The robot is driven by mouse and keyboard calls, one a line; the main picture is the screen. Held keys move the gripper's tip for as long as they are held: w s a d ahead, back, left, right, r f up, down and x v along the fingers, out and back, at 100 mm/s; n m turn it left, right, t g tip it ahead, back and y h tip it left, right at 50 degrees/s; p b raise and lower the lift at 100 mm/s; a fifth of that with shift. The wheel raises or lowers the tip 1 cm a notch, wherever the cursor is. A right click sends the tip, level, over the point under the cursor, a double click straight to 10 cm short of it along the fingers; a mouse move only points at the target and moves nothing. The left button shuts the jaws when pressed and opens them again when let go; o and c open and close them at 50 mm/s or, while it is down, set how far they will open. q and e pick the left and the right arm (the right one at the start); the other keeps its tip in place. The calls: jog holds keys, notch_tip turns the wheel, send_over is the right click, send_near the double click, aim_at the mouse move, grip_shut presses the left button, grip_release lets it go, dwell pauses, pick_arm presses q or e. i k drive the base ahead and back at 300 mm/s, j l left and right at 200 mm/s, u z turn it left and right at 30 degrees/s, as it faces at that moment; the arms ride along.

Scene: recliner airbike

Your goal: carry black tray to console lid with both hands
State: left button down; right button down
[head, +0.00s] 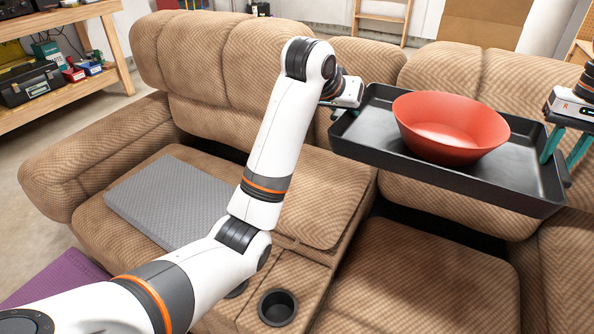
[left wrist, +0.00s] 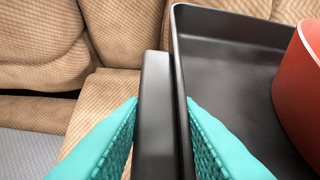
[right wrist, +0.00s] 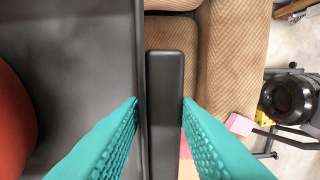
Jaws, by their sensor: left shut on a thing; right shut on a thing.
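The black tray (head: 375,148) is held in the air above the sofa, a little tilted in the head view, with a red bowl (head: 452,125) in it. My left gripper (head: 338,108) is at the tray's left end; in the left wrist view its teal fingers (left wrist: 160,135) are on both sides of the tray's handle (left wrist: 157,110). My right gripper (head: 566,148) is at the right end; in the right wrist view its fingers (right wrist: 160,135) straddle the other handle (right wrist: 165,100). The console (head: 308,205) with its lid is between the two seats, partly hidden by my left arm.
A grey pad (head: 170,200) lies on the left seat. A cup holder (head: 278,307) is at the console's front. The right seat (head: 425,275) is clear. A wooden workbench (head: 60,95) with tool boxes stands at the far left.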

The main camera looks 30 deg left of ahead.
aim_at(303, 192)
jog(key=i+j, duration=0.1)
jog(key=j, duration=0.75)
jog(key=i+j+z, duration=0.1)
jog(key=j, duration=0.7)
